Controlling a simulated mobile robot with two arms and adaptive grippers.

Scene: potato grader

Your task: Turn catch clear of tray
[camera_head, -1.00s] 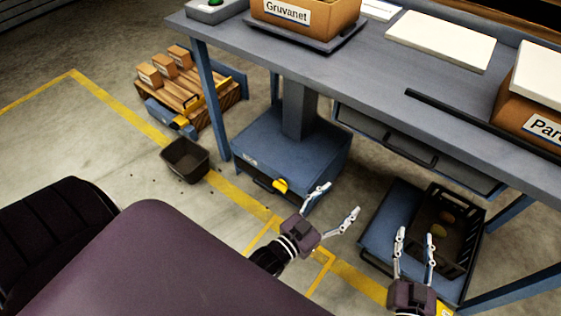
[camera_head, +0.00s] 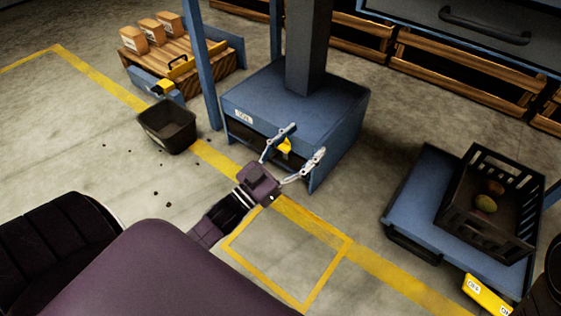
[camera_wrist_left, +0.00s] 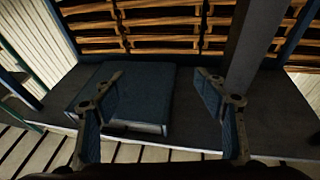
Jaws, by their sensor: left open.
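The yellow catch (camera_head: 285,146) is on the front of the blue box (camera_head: 295,98) at the foot of the bench column. The dark opening (camera_head: 258,143) at the box front, partly hidden by my gripper, may hold the tray; I cannot tell. My left gripper (camera_head: 305,141) is open, with the catch appearing between its fingers. Contact cannot be told. In the left wrist view the open fingers (camera_wrist_left: 165,100) flank a blue-grey block (camera_wrist_left: 140,85); the catch does not show there. My right gripper is out of view.
A black crate (camera_head: 528,185) with potatoes sits on a blue platform (camera_head: 415,195) at the right. A dark bin (camera_head: 167,125) stands at the left, beside a wooden pallet (camera_head: 195,72) with small boxes. Floor between the box and the platform is clear.

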